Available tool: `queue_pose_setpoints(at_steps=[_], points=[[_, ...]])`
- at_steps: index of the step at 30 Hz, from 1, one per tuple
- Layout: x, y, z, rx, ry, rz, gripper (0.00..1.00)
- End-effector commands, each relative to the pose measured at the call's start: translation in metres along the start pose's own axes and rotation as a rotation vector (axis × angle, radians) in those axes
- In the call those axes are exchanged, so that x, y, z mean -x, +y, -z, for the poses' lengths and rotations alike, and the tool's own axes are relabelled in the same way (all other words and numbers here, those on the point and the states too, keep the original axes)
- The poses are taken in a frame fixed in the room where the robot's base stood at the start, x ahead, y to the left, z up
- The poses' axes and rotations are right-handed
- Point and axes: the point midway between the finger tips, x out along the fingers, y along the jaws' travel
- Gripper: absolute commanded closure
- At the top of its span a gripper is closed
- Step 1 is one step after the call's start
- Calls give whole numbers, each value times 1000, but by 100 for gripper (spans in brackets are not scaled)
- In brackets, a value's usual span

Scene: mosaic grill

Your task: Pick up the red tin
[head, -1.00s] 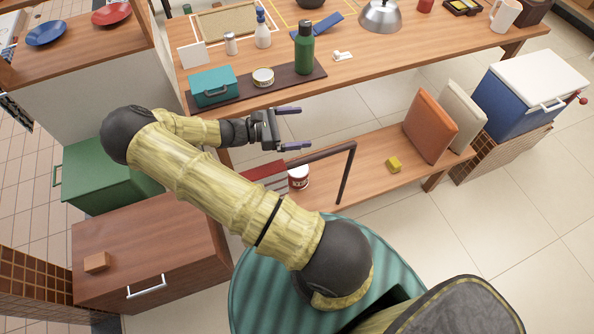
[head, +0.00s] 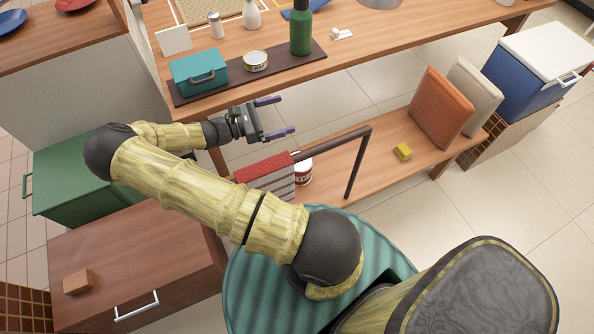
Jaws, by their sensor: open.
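My gripper (head: 276,117) is open and empty, with its two fingers pointing right, in front of the upper table's near edge. A tin with a white and dark red side (head: 304,171) stands on the lower shelf, below and right of my gripper. It is partly hidden behind a dark rail and a striped, red-topped object. I cannot tell whether it is the red tin. No plainly red tin shows on the visible part of the upper table.
The upper table holds a dark mat (head: 223,88) with a teal box (head: 198,73), a pale tin (head: 256,60) and a green bottle (head: 301,30). A dark rail (head: 361,160) rises from the lower shelf (head: 385,172). A yellow block (head: 403,151) and orange panel (head: 442,108) are farther right.

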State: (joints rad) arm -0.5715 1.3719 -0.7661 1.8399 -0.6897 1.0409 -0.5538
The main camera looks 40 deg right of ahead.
Motion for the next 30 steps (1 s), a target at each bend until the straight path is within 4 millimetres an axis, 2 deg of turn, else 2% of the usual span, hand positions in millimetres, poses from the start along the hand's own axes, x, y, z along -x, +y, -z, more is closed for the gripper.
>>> queue_pose_setpoints(at_steps=[1,3,21,25,30], points=[[0,0,25,0,0,1,0],[-1,0,44,0,0,2,0],[-3,0,197,0,1,7,0],[-2,0,217,0,1,6,0],[-2,0,221,0,1,5,0]])
